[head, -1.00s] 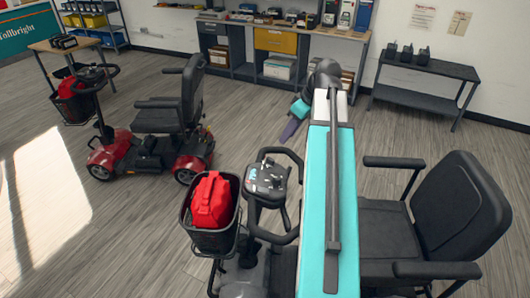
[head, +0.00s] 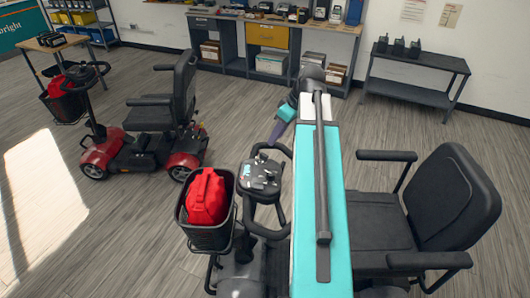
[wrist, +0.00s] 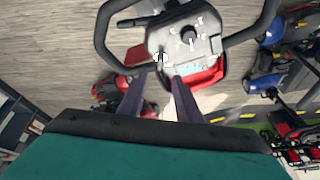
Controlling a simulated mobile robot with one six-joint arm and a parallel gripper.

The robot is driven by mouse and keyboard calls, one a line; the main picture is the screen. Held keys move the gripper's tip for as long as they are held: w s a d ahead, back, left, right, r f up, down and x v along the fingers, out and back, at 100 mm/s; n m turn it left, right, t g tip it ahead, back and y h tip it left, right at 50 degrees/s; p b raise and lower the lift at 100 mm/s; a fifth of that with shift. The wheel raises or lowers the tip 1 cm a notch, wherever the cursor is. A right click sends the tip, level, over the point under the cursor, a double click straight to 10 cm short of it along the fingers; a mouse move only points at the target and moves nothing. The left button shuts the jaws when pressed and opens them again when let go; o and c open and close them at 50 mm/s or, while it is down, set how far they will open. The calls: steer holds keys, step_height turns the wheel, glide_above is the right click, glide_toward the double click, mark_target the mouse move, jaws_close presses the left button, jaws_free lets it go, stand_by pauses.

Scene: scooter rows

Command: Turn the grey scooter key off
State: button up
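The grey scooter's control console (head: 260,177) sits between its black handlebars, just below my gripper in the head view. In the wrist view the console (wrist: 185,35) fills the top middle, with a round dark knob (wrist: 189,35) and small white markings. A small light detail near its lower left edge may be the key, but it is too small to tell its position. My gripper (wrist: 160,80) is open and empty, its two dark purple fingers apart, pointing toward the console. In the head view my gripper (head: 275,130) is above and beyond the console, apparently apart from it.
A red scooter (head: 150,130) is at left. A workbench (head: 270,25) and side table (head: 415,75) line the wall.

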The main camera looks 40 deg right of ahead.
mark_target(265, 155)
steer(key=shift+p+x, duration=1.25)
steer(key=shift+x, duration=3.95)
steer(key=shift+s, duration=0.1)
